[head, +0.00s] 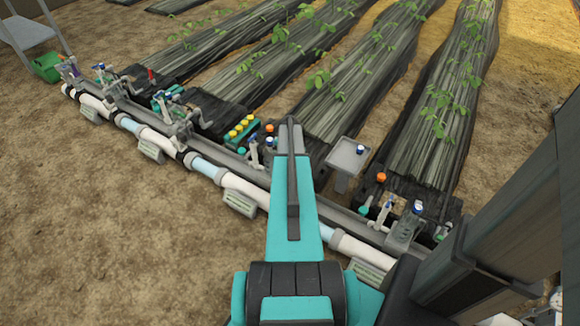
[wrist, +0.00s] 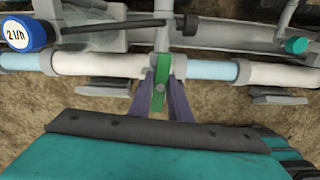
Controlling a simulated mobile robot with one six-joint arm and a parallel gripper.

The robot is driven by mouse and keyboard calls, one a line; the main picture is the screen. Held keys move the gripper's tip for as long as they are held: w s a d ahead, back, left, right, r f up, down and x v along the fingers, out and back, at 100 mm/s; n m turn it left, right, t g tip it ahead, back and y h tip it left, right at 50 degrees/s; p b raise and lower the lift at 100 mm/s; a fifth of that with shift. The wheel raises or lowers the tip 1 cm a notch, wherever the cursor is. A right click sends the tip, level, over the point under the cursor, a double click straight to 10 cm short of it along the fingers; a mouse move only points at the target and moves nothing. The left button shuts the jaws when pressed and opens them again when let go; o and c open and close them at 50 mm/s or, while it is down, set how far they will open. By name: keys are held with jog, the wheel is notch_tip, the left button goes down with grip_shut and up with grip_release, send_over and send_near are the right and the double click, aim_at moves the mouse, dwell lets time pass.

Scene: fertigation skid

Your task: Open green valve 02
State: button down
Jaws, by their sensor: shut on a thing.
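In the wrist view a green valve handle (wrist: 162,92) stands upright in front of the white and light-blue pipe. My gripper (wrist: 163,88) has its two purple-grey fingers on either side of the handle, shut on it. No number for this valve can be read. In the head view my own arm hides my fingers and the green handle.
The white pipe (head: 240,185) with grey label plates (head: 240,203) runs along the planting rows. A tray on a post (head: 346,155) and a holder of yellow-capped bottles (head: 238,130) stand near my arm. In the wrist view a blue "2 L/h" knob (wrist: 24,35) is at left and a teal cap (wrist: 296,46) at right.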

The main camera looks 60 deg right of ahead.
jog(key=shift+s+d+f+n, duration=0.1)
jog(key=shift+f+n, duration=0.1)
jog(key=shift+n, duration=0.45)
jog(key=shift+s+d+f+n, duration=0.1)
jog(key=shift+f+n, duration=0.05)
jog(key=shift+n, duration=0.5)
jog(key=c, duration=1.6)
grip_release()
jog(key=shift+o, duration=0.2)
jog(key=shift+w+a+r+p, duration=0.1)
jog(key=shift+r+p, duration=1.35)
jog(key=shift+r, duration=1.15)
jog(key=shift+w+r+p, duration=0.1)
jog(key=shift+r+p, duration=1.35)
jog(key=shift+r, duration=1.15)
